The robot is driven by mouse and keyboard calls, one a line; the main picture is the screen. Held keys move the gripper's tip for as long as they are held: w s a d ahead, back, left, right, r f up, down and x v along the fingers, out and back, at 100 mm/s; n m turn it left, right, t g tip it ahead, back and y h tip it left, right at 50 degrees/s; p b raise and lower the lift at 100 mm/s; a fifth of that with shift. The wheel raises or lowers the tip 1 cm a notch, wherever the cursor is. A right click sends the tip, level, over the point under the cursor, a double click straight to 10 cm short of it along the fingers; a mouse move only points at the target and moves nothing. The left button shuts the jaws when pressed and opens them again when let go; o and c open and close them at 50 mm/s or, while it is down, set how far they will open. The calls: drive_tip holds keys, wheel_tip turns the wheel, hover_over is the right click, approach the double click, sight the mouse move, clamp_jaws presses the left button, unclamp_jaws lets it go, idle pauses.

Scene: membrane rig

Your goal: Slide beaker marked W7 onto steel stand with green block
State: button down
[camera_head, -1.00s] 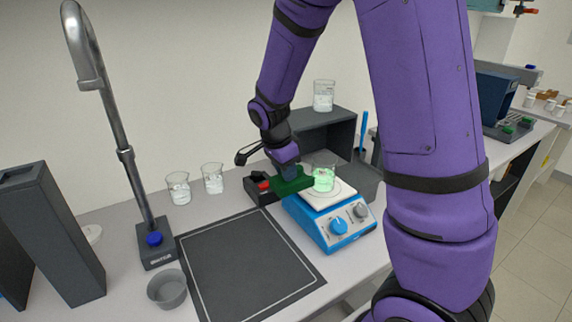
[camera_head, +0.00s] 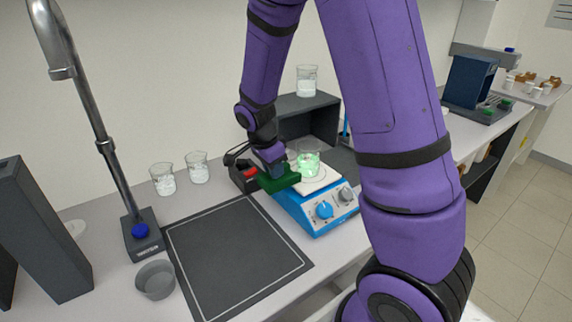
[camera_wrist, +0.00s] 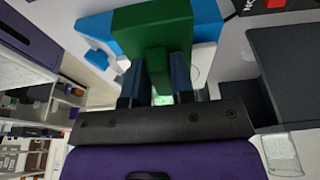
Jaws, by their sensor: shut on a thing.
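My gripper (camera_head: 272,168) is shut on a green block (camera_head: 281,182). The wrist view shows the block (camera_wrist: 153,30) between the two blue fingers (camera_wrist: 155,78). A glass beaker with green-tinted contents (camera_head: 309,164) stands upright on the white top of a blue stirrer (camera_head: 322,208), just right of the block. I cannot tell whether block and beaker touch. Two clear beakers stand by the wall, one at left (camera_head: 163,181) and one at right (camera_head: 198,169). Another beaker (camera_head: 307,82) stands on a dark shelf box. No W7 mark is legible, and I cannot make out a steel stand for certain.
The dark shelf box (camera_head: 308,103) stands behind the stirrer. A black and red device (camera_head: 243,176) is close to my gripper. A dark mat (camera_head: 232,255) lies clear in front. A tap (camera_head: 105,150) and a grey bowl (camera_head: 155,279) are at left.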

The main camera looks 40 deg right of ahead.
sight(287, 163)
drive_tip(key=shift+d, duration=0.15)
drive_tip(key=shift+d, duration=1.85)
drive_tip(key=shift+d, duration=0.25)
drive_tip(key=shift+d, duration=2.35)
drive_tip(key=shift+d, duration=0.2)
drive_tip(key=shift+d, duration=2.3)
drive_tip(key=shift+d, duration=0.4)
drive_tip(key=shift+d, duration=1.3)
drive_tip(key=shift+a, duration=1.8)
